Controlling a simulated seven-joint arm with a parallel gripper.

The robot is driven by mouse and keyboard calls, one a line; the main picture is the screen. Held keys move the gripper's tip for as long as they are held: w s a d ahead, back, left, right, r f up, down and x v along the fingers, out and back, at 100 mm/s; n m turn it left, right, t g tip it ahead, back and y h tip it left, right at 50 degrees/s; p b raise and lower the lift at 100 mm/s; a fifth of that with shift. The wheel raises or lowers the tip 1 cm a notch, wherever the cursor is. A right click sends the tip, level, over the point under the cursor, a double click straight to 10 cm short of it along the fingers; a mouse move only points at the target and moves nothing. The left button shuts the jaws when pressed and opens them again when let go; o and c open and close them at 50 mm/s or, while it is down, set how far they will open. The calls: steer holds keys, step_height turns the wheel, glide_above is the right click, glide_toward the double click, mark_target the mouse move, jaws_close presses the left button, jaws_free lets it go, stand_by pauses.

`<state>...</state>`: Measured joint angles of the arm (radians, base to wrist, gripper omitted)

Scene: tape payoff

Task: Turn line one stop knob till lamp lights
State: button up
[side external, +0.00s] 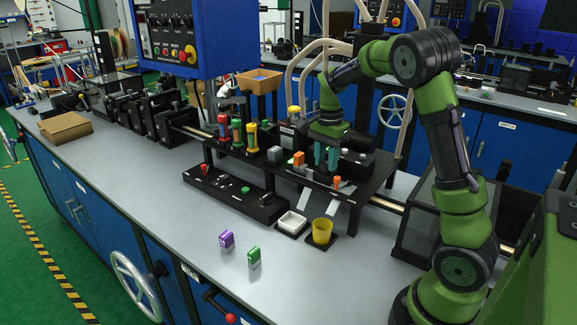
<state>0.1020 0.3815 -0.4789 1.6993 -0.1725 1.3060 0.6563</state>
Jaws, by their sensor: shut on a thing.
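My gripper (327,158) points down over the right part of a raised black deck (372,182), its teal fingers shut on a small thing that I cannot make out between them. A low black control box (228,193) stands in front of the deck, to the left of my gripper. My gripper is apart from this box. I cannot tell which knob is line one's stop, or whether a lamp is lit.
Orange-topped parts (298,159) and (337,182) are close to my fingers. Red, green and yellow posts (237,132) stand left on the deck. The left bench front is clear.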

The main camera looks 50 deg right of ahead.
mark_target(326, 162)
steer(key=o, duration=1)
steer(key=shift+o, duration=0.2)
step_height(326, 162, up, 17)
steer(key=shift+d, duration=0.1)
steer(key=s+a+f+n+t, duration=0.2)
steer(key=s+a+n, duration=0.2)
steer(key=a, duration=0.3)
steer(key=s+a+f+n+t+y, duration=0.1)
steer(key=s+a+f+n+t, duration=0.1)
steer(key=s+a+n, duration=0.3)
steer(key=s+a+f+n+t+y, duration=0.1)
steer(key=s+a+f+n+t, duration=0.2)
steer(key=a+n, duration=0.3)
steer(key=s+a, duration=0.1)
steer(key=a, duration=0.4)
steer(key=shift+s+f, duration=0.25)
steer(key=shift+s, duration=0.05)
